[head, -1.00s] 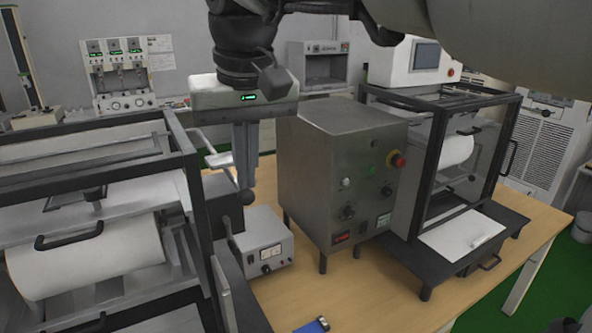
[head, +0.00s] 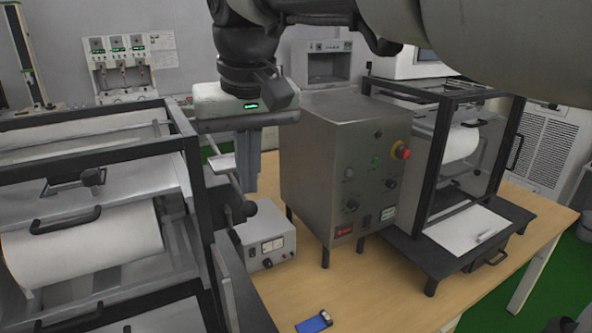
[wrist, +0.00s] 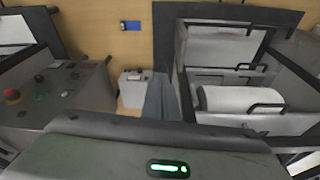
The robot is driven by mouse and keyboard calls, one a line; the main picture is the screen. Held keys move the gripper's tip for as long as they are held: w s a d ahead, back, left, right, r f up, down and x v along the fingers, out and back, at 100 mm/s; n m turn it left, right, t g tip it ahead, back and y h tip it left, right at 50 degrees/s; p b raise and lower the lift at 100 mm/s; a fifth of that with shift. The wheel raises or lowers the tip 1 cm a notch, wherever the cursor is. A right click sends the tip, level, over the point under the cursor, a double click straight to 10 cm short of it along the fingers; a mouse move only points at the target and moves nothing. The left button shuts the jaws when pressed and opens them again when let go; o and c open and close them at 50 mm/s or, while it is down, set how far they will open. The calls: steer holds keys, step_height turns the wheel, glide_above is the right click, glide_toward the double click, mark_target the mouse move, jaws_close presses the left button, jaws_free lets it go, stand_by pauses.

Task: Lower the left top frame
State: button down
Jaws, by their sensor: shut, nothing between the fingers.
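The left machine has a dark top frame (head: 100,158) over pale panels and a white roller (head: 85,245). Dark handles show on its panels, and the roller also shows in the wrist view (wrist: 235,99). A pale lever with a dark knob (head: 238,212) stands at the machine's right side. My gripper (head: 247,185) points down just right of the frame, behind the lever in the head view. Its grey fingers look closed and hold nothing; in the wrist view (wrist: 160,85) they lie left of the machine. I cannot tell whether they touch the frame or lever.
A grey control box (head: 345,170) with a red emergency button stands right of my gripper. A small meter box (head: 265,240) sits beside the lever. A second dark-framed machine (head: 445,170) stands at the right. A blue item (head: 315,322) lies on mostly bare wooden table near the front.

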steer(key=shift+r, duration=0.1)
steer(key=s, duration=0.1)
steer(key=s+d+r, duration=0.1)
steer(key=shift+s+d, duration=0.1)
steer(key=shift+s, duration=0.25)
steer(key=p+v, duration=0.4)
steer(key=v, duration=1.3)
steer(key=shift+r, duration=0.15)
